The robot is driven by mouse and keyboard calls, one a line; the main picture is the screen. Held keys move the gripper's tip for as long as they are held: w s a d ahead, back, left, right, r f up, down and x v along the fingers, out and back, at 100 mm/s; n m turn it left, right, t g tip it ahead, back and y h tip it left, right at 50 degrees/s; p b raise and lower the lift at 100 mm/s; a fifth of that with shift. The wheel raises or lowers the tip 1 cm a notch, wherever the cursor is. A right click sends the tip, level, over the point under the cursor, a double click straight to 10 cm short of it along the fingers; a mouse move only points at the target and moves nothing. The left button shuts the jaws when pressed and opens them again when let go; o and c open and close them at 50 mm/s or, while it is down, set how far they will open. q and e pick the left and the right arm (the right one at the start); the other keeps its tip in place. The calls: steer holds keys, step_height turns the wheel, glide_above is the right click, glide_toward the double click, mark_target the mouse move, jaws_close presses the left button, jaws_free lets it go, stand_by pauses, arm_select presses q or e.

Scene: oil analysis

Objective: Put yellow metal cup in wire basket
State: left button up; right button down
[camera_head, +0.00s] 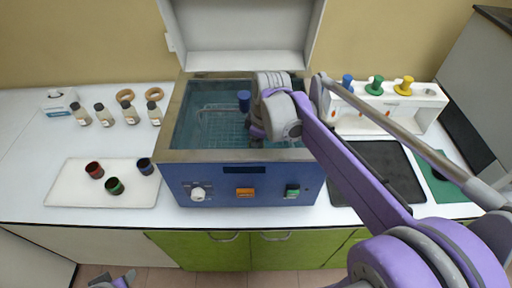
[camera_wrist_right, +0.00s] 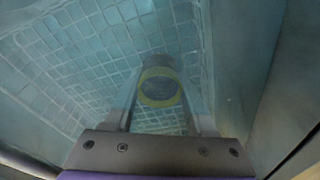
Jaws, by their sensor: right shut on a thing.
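The yellow metal cup (camera_wrist_right: 160,87) shows in the right wrist view as a yellow-rimmed ring with a dark inside. My right gripper (camera_wrist_right: 162,100) is shut on it, one finger at each side. The wire basket (camera_wrist_right: 75,65) has a mesh of light wires and lies below and around the cup in that view. In the head view the basket (camera_head: 222,125) is inside the open blue bath, and my right arm reaches down into the bath. The arm hides the cup there. Whether the cup touches the mesh cannot be told. A small part of my left arm (camera_head: 115,281) shows at the bottom edge.
The bath (camera_head: 240,178) has a raised lid (camera_head: 245,30) behind it. A blue cylinder (camera_head: 243,100) is near my right gripper. A white tray (camera_head: 70,187) with several dark cups and several bottles stand at left. A white rack (camera_head: 385,118) and black mat (camera_head: 385,170) are at right.

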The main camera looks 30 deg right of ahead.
steer(key=shift+f, duration=0.15)
steer(key=shift+c, duration=1.2)
jaws_free()
step_height(320, 180, up, 12)
steer(key=s+d, duration=0.1)
steer(key=shift+s+p, duration=0.25)
steer(key=shift+p, duration=0.1)
